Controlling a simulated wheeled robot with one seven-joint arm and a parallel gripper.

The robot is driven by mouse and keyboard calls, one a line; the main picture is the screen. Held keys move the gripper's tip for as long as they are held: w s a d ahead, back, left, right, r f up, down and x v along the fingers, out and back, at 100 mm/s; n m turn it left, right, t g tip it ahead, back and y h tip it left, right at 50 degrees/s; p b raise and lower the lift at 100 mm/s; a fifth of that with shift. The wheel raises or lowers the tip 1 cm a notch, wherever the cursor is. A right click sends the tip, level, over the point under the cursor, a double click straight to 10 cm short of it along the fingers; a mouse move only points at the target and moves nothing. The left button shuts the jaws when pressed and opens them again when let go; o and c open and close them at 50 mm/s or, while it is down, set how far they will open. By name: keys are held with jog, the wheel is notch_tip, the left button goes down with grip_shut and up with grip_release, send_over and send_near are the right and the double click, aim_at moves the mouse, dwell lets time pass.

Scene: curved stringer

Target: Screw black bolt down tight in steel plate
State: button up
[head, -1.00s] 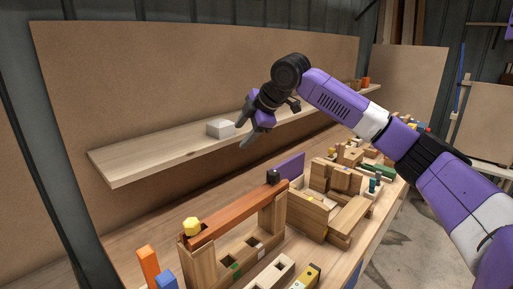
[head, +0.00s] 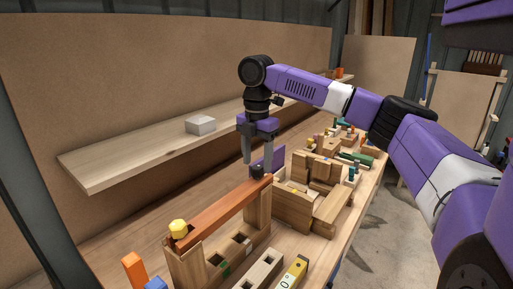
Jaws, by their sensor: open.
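The black bolt (head: 257,172) stands upright at the far right end of a reddish-brown beam (head: 215,207) that bridges two wooden posts. My gripper (head: 258,163) points straight down at that end of the beam. Its fingers are open, with the tips on either side of the bolt's head or just above it; I cannot tell whether they touch it. A yellow bolt head (head: 178,229) stands at the beam's near left end. I cannot make out a steel plate; the beam looks reddish brown.
A wooden shelf (head: 120,166) with a white block (head: 200,124) runs along the back board. A wooden box assembly (head: 322,208) stands right of the beam. Orange (head: 133,268) and blue pieces are at the near left. A purple panel stands behind the gripper.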

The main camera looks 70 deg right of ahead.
aim_at(257, 167)
jog(key=shift+f, duration=1.7)
grip_shut()
